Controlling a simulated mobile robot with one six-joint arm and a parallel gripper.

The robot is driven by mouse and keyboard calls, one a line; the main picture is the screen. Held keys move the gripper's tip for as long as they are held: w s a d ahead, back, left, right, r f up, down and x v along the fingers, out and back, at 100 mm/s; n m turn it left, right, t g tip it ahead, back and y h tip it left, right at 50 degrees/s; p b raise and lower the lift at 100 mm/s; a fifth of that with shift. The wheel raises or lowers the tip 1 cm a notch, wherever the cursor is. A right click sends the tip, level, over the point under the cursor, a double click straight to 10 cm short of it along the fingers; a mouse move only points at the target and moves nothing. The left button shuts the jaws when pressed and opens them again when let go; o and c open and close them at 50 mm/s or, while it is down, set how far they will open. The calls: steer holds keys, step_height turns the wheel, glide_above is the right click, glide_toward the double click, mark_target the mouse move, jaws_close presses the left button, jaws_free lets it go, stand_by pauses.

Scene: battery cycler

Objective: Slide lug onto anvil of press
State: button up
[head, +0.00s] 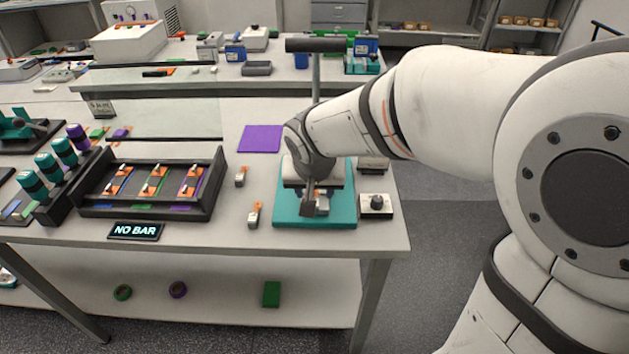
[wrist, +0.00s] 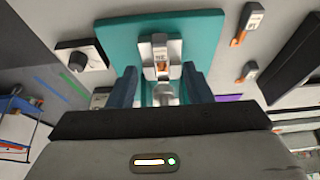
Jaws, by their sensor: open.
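The press has a teal base plate (head: 289,212), which also shows in the wrist view (wrist: 115,40). A grey metal block (wrist: 146,57) stands on the plate. A small lug-like piece (wrist: 161,63) with an orange part and dark lettering sits at the block, in line with the gap between my fingers. I cannot tell whether it is seated on the anvil. My gripper (wrist: 160,78) is open, with one dark blue finger on each side of that spot. In the head view my gripper (head: 309,196) is low over the plate, and my wrist hides much of the press.
Two loose grey-and-orange pieces (head: 254,215) (head: 240,177) lie left of the plate. A knob box (head: 376,205) is close on its right. The press lever (head: 316,45) rises behind my wrist.

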mark_target(315, 198)
steer(key=x, duration=0.6)
steer(key=shift+w+f, duration=0.15)
steer(key=shift+f, duration=0.2)
jaws_close()
